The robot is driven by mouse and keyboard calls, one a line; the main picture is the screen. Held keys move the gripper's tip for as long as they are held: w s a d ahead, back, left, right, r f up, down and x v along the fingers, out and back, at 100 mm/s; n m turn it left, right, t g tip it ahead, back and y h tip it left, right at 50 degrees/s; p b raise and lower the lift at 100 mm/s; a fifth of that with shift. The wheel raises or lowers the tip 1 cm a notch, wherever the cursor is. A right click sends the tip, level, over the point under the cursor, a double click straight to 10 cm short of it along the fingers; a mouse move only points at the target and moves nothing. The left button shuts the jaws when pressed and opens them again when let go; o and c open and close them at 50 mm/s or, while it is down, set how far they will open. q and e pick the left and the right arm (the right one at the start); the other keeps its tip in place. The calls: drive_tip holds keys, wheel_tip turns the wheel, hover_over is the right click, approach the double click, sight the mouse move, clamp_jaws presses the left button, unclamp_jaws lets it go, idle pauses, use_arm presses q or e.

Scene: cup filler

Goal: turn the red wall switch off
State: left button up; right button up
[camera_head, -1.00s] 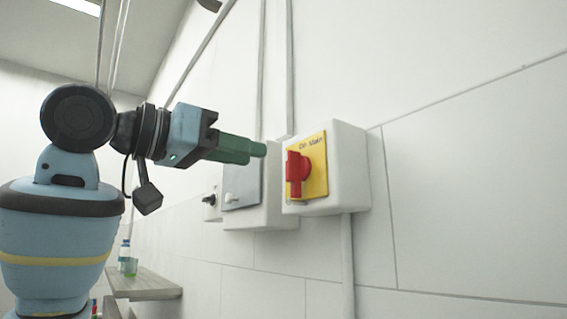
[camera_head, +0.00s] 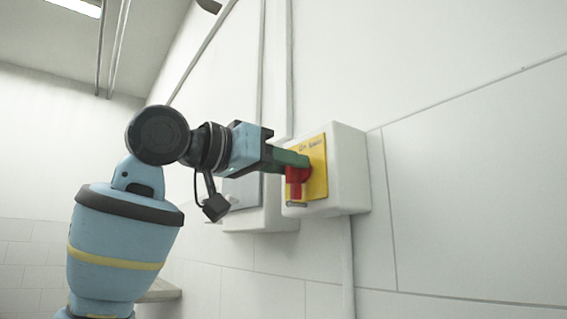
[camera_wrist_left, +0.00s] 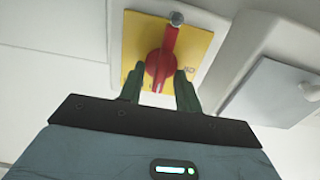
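The red wall switch (camera_head: 296,181) sits on a yellow plate (camera_head: 318,170) on a white box, its handle pointing straight down in the head view. In the left wrist view the red handle (camera_wrist_left: 168,48) points up the picture, with a grey metal piece near its end. My left gripper (camera_head: 300,160) is at the switch's upper part in the head view. In the left wrist view its two green fingers (camera_wrist_left: 159,78) are apart, one on each side of the round red hub. Whether they touch it I cannot tell. My right gripper is not in view.
The white switch box (camera_head: 347,168) stands out from the wall. Another box with a grey cover (camera_head: 243,192) is beside it to the left, partly behind my arm. Conduits run up the wall. The tiled wall to the right is clear.

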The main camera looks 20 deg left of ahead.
use_arm(q)
drive_tip(key=shift+c, duration=0.3)
clamp_jaws()
drive_tip(key=shift+n, duration=0.3)
drive_tip(key=shift+w+a+f+n, duration=0.1)
drive_tip(key=shift+f+n, duration=0.05)
drive_tip(key=shift+n, duration=4.15)
drive_tip(key=shift+w+a+f+n, duration=0.1)
drive_tip(key=shift+n, duration=4.2)
